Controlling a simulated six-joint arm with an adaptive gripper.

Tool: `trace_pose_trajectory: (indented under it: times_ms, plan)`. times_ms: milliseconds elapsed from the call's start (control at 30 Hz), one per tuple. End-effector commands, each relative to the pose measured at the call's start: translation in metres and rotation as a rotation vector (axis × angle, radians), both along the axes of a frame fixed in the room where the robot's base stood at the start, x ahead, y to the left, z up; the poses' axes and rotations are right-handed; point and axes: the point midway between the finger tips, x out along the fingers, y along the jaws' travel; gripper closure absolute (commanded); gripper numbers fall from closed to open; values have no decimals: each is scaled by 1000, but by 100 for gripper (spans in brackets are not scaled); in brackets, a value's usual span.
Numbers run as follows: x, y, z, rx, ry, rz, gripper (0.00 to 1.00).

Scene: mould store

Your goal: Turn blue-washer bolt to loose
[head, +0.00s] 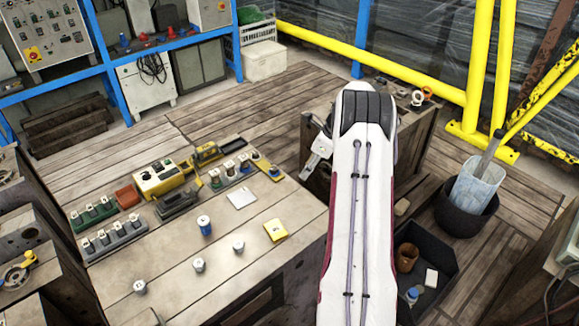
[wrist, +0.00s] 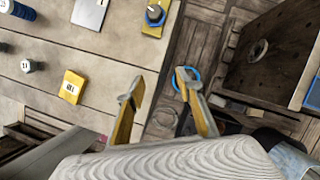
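In the wrist view, a dark round piece with a blue ring (wrist: 155,14) stands on a yellow plate near the table corner; a small dark and blue piece on the yellow plate also shows in the head view (head: 274,170). A second blue ring (wrist: 185,80) shows partly behind my right fingertip. I cannot tell for certain which is the blue-washer bolt, nor its turn. My gripper (wrist: 157,88) is open and empty, its two yellow fingers apart past the table's edge. In the head view my white arm hides most of it.
The wooden table (head: 170,265) holds several small cylinders, a blue spool (head: 205,226), a yellow block (head: 275,230) and a white card (head: 241,198). A dark bin (head: 450,265) and a black bucket (head: 467,217) stand right of my arm. Yellow railing (head: 420,80) runs behind.

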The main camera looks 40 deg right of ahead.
Motion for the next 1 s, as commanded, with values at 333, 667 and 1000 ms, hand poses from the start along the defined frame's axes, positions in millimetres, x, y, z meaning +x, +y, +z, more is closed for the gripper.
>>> trace_pose_trajectory:
  times_ms: [333,667,1000]
  plan:
    - [54,81,4,-90,40,245,64]
    - [81,121,5,-396,129,740,64]
    - [99,105,19,-706,224,1228,64]
